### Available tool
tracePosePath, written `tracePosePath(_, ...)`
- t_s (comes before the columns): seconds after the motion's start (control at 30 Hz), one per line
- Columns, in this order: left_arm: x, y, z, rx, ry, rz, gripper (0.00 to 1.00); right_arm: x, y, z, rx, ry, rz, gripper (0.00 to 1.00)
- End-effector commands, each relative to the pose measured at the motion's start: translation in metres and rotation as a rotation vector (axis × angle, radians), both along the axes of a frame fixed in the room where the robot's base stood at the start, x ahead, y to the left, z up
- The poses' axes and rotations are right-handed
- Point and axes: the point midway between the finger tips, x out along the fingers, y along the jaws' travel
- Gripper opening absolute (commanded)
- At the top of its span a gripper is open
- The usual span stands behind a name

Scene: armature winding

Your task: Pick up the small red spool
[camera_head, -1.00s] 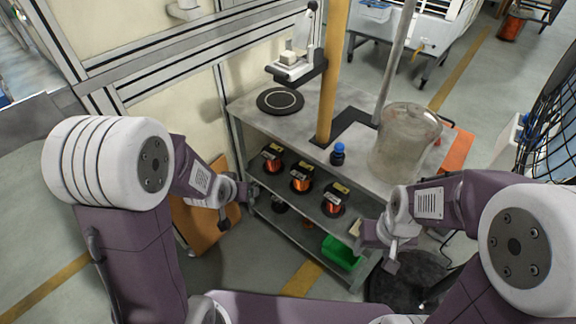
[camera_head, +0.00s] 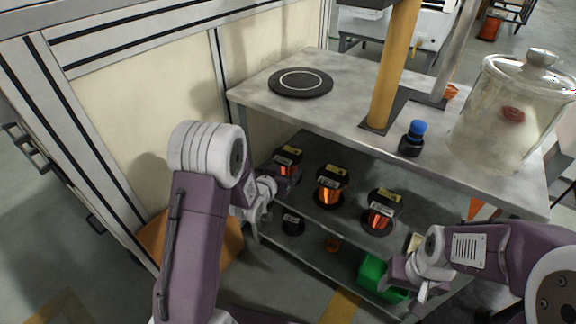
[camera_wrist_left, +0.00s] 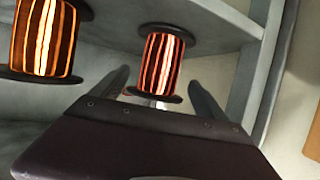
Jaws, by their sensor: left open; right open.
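The small red spool (camera_head: 287,169), with copper-red windings and black flanges, stands upright at the left end of the middle shelf, a label at its top. It also shows in the left wrist view (camera_wrist_left: 163,62), ahead of and between the two spread fingers. My left gripper (camera_head: 266,207) is open and empty, just in front of this spool; contact cannot be told. A more orange spool (camera_head: 330,190) stands to its right, also in the left wrist view (camera_wrist_left: 43,38). A third spool (camera_head: 380,212) is further right. My right gripper (camera_head: 420,283) is open near the green bin.
The shelf unit's top (camera_head: 335,100) lies above the spools and carries a black disc (camera_head: 301,83), a blue-capped bottle (camera_head: 413,139) and a glass jar (camera_head: 510,115). A green bin (camera_head: 372,272) sits low at right. Cabinet panels (camera_head: 120,110) stand at left.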

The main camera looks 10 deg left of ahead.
Motion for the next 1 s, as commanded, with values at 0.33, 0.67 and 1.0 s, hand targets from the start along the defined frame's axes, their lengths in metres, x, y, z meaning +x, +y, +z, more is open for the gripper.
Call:
tracePosePath(0.33, 0.035, -0.005, -0.024, 0.000, -0.003, -0.001, 0.84, 0.000, 0.000, -0.028, 0.000, 0.001, 0.000, 0.58)
tracePosePath(0.67, 0.050, -0.006, -0.023, 0.000, 0.000, 0.000, 0.84, 0.000, 0.000, -0.030, 0.000, 0.000, 0.000, 0.58)
tracePosePath(1.0, 0.049, -0.005, -0.023, 0.000, 0.001, 0.000, 0.00, 0.000, 0.000, -0.030, 0.000, 0.000, 0.000, 0.58)
